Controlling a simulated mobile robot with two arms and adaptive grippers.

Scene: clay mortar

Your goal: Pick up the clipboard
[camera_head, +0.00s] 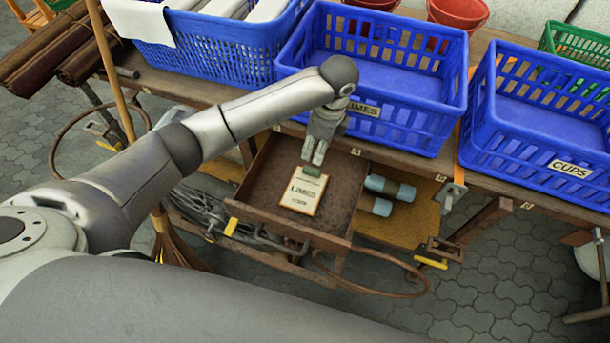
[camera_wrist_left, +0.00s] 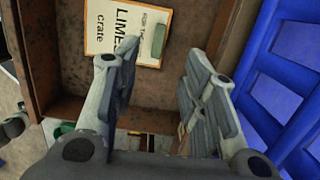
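The clipboard (camera_head: 302,194) lies in an open wooden drawer (camera_head: 344,206) below the table. It carries a pale sheet with dark lettering and a green clip at its top end. In the left wrist view the clipboard (camera_wrist_left: 128,28) shows at the top, with its green clip (camera_wrist_left: 158,41) near the fingers. My left gripper (camera_head: 318,160) reaches down over the drawer at the clip end. In the wrist view the left gripper (camera_wrist_left: 155,70) has its fingers apart with nothing between them. My right gripper does not show.
Blue crates stand on the table: one marked LIMES (camera_head: 395,125), one marked CUPS (camera_head: 540,165), and one with white cloths (camera_head: 230,55). The drawer walls surround the clipboard. Blue-grey cylinders (camera_head: 390,188) lie right of the drawer. A broom (camera_head: 165,235) stands left.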

